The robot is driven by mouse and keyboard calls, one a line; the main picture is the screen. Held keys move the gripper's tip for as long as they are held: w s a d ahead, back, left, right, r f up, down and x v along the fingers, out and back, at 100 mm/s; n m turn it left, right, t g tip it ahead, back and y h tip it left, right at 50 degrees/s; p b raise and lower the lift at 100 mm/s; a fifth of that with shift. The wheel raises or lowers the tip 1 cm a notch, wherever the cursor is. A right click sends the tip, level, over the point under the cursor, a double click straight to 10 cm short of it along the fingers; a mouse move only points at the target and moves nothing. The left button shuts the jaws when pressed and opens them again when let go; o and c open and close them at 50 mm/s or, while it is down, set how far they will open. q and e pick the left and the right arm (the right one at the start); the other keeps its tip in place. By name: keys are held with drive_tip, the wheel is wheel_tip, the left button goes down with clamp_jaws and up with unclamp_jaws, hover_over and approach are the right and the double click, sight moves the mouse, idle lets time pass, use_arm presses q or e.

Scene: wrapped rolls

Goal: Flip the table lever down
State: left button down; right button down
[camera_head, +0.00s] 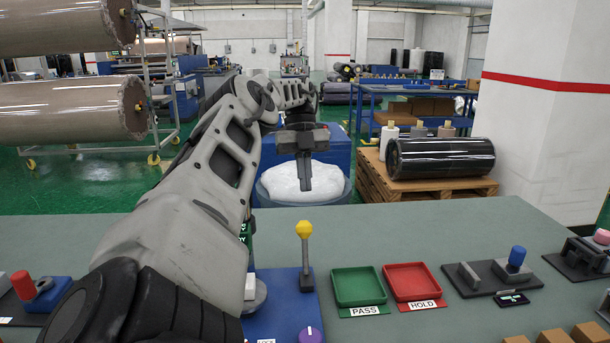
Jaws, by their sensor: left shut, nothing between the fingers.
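The table lever (305,250) has a yellow knob on a thin metal stem. It stands upright from a dark mount on a blue base plate (285,315) on the table. My left arm reaches in from the left, across the view. My left gripper (306,182) is shut and empty, with its fingers pointing down. In the picture it shows above the yellow knob, apart from it, in front of the white bag behind the table. My arm hides the left part of the blue base. My right gripper is out of view.
A green PASS tray (358,287) and a red HOLD tray (411,282) lie right of the lever. A fixture with a blue knob (517,257) stands farther right. A purple knob (310,335) is at the front edge. The grey-green table (420,230) is clear behind the trays.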

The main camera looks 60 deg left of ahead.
sight(308, 226)
use_arm(q)
drive_tip(key=shift+w+a+r, duration=0.2)
drive_tip(key=shift+a+r, duration=0.05)
drive_tip(key=shift+a, duration=0.05)
drive_tip(key=shift+s, duration=0.1)
idle(0.8)
drive_tip(key=shift+s+d+f+b, duration=0.2)
drive_tip(key=shift+d+f, duration=0.15)
drive_tip(key=shift+d, duration=0.2)
drive_tip(key=shift+s+d+f+b, duration=0.15)
drive_tip(key=shift+d+f, duration=0.2)
drive_tip(key=shift+d, duration=0.2)
drive_tip(key=shift+s+d+f+p, duration=0.2)
drive_tip(key=shift+d+f+p, duration=0.15)
drive_tip(key=shift+d, duration=0.3)
drive_tip(key=shift+s+d+f+p, duration=0.25)
drive_tip(key=shift+d+f, duration=0.1)
drive_tip(key=shift+d, duration=0.25)
drive_tip(key=shift+s+d+f, duration=0.15)
drive_tip(key=shift+d+f, duration=0.4)
